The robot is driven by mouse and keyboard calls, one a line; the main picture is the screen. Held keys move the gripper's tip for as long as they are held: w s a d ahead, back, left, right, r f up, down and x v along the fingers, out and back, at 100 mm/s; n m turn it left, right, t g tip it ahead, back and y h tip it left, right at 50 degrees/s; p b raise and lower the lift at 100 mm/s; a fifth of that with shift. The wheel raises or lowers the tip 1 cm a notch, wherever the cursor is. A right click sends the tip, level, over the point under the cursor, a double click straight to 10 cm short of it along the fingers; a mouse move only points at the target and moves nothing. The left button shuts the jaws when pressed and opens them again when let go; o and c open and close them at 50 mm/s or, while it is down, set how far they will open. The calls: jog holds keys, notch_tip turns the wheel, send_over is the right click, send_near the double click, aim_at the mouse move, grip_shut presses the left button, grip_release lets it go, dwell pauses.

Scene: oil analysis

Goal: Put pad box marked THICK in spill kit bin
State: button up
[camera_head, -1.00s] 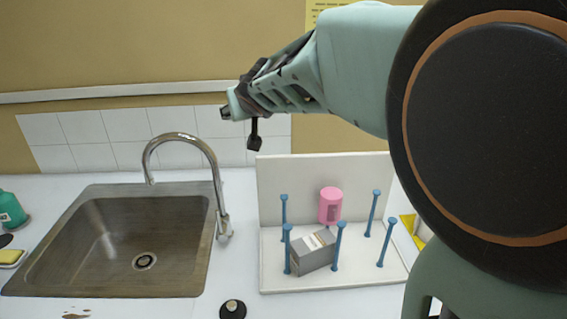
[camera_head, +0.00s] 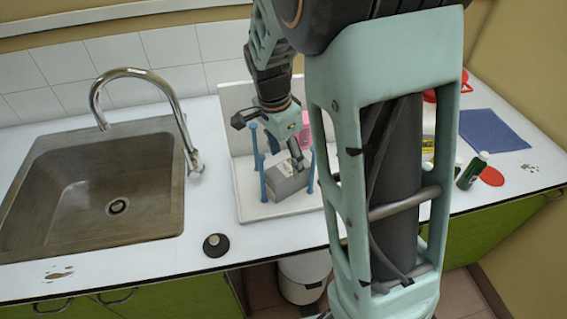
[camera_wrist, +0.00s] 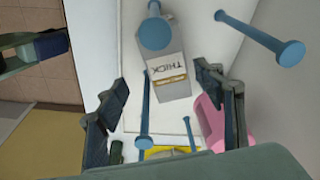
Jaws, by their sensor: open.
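The pad box is grey with a pale label reading THICK in the wrist view (camera_wrist: 172,78). It also shows in the head view (camera_head: 285,180), lying on the white rack (camera_head: 266,210) among the blue posts. My gripper (camera_head: 270,142) is open above the box. In the wrist view my open gripper (camera_wrist: 162,76) has a finger toward each side of the box's labelled end, and nothing is held. One blue post top partly covers the box. A white bin (camera_head: 300,290) stands on the floor under the counter edge; I see no label on it.
A pink container (camera_wrist: 209,122) stands near my right finger in the wrist view. Blue posts (camera_wrist: 262,38) rise around the box. A faucet (camera_head: 180,115) and sink (camera_head: 90,205) are at left; a black stopper (camera_head: 216,245) lies near the front edge.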

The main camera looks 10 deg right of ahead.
aim_at(288, 171)
jog(key=f, duration=0.3)
jog(key=shift+w+d+f, duration=0.15)
jog(key=shift+d+f, duration=0.15)
jog(key=shift+w+d+f+p, duration=0.1)
jog(key=shift+w+f, duration=0.1)
jog(key=shift+f, duration=0.7)
jog(key=shift+w+d+f+p, duration=0.1)
jog(key=shift+w+f, duration=0.05)
jog(key=shift+f, duration=0.75)
jog(key=shift+w+d+f+p, duration=0.1)
jog(key=shift+w+f, duration=0.1)
jog(key=shift+f, duration=0.7)
jog(key=shift+c, duration=0.5)
jog(key=c, duration=1.4)
jog(key=shift+r, duration=0.2)
